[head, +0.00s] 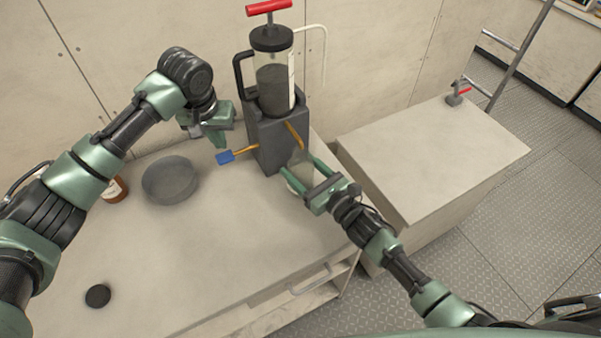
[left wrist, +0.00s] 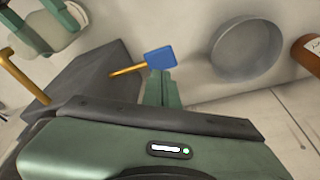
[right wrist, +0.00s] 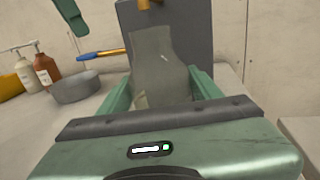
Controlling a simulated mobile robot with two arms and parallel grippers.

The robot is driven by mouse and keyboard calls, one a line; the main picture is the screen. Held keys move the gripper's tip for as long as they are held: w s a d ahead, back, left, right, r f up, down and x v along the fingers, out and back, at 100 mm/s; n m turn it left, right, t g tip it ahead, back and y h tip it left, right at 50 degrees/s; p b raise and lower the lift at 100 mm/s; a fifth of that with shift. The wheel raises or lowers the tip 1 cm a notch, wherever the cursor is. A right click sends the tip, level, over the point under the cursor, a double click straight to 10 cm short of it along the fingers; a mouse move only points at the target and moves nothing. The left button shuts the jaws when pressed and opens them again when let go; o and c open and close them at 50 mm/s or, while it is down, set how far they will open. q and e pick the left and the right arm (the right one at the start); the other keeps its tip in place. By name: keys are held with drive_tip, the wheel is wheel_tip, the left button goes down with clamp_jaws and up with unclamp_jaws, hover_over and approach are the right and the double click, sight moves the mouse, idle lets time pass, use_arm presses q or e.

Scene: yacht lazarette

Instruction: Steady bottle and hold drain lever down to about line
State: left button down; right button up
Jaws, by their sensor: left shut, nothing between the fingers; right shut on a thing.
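The translucent grey bottle (head: 299,168) stands below the amber spout (head: 294,134) of the dark pump stand (head: 272,140). My right gripper (head: 303,176) is shut on it, with one finger on each side, as the right wrist view shows the bottle (right wrist: 160,75). The drain lever has an amber rod and a blue paddle (head: 225,157) sticking out to the left. My left gripper (head: 217,142) is shut and empty just above the paddle. In the left wrist view its fingertips (left wrist: 161,78) are close to the paddle (left wrist: 160,57); I cannot tell whether they touch. Bottle line and fill level are unclear.
A grey bowl (head: 170,181) and a brown bottle (head: 116,189) stand to the left on the bench. A black cap (head: 98,295) lies near the front. A clear cylinder (head: 274,82) with a red handle tops the stand. The front middle of the bench is clear.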

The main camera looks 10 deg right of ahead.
sight(224, 157)
use_arm(q)
drive_tip(key=shift+f, duration=0.9)
drive_tip(key=shift+f, duration=0.15)
idle(1.3)
drive_tip(key=shift+f, duration=1.7)
idle(4.0)
